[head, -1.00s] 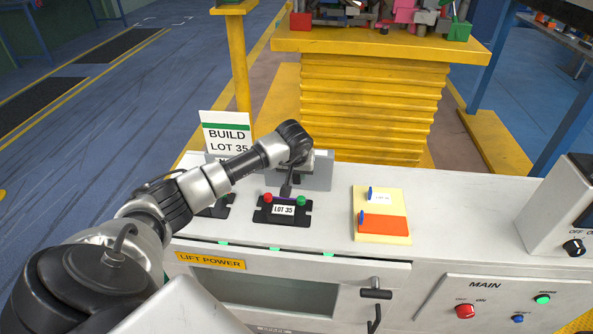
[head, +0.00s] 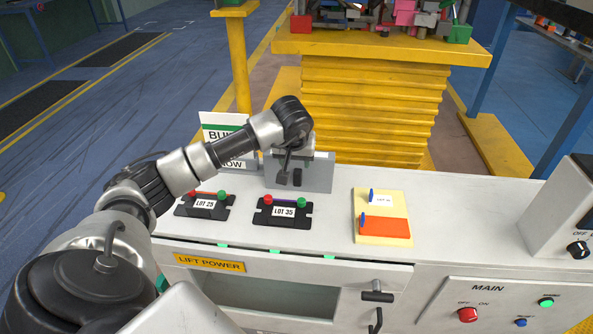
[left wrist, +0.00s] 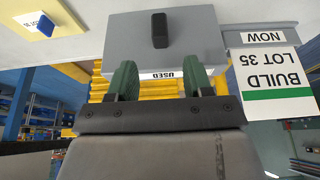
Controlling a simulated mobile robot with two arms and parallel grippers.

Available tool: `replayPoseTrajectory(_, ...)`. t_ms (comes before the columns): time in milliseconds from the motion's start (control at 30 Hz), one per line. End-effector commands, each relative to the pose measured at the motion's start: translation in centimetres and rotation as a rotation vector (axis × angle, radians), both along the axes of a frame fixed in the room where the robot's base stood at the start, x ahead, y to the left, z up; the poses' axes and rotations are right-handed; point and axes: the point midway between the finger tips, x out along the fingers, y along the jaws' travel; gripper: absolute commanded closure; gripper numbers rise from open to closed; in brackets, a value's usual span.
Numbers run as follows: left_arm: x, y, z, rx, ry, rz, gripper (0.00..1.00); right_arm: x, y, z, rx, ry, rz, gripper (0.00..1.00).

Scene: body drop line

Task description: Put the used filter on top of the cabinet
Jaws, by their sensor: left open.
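No thing that I can surely name the used filter shows. A grey box (head: 318,176) with a black knob stands at the back of the white cabinet top (head: 460,210). In the left wrist view the grey box (left wrist: 185,40) shows upside down, with a white USED label (left wrist: 167,75) at its edge. My left gripper (head: 286,165) is over the box in the head view and partly hides it. In the left wrist view its green-padded fingers (left wrist: 160,80) are open and apart, with the label between them in the picture. Contact cannot be told. My right gripper is not in view.
Black plates marked LOT 25 (head: 204,205) and LOT 35 (head: 283,212) lie in front of the box. A BUILD sign (head: 222,128) stands behind left. A yellow board (head: 398,198) lies right. The cabinet front has a LIFT POWER label (head: 210,263) and a handle (head: 377,296).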

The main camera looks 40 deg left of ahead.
Motion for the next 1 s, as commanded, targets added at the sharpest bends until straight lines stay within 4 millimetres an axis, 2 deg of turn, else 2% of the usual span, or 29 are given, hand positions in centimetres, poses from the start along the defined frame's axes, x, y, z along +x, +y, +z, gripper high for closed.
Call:
replayPoseTrajectory(133,-0.8,-0.5,2.3,0.001,-0.004,0.0,0.49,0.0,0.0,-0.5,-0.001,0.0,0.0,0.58)
replayPoseTrajectory(300,-1.3,-0.8,3.7,0.001,-0.001,-0.001,0.49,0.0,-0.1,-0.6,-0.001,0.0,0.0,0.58)
replayPoseTrajectory(900,-1.3,-0.9,3.8,-0.002,0.0,-0.001,0.49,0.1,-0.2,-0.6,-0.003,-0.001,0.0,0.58)
replayPoseTrajectory(1000,-1.2,-2.2,3.2,-0.053,-0.014,-0.011,0.49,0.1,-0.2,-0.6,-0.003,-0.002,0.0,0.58)
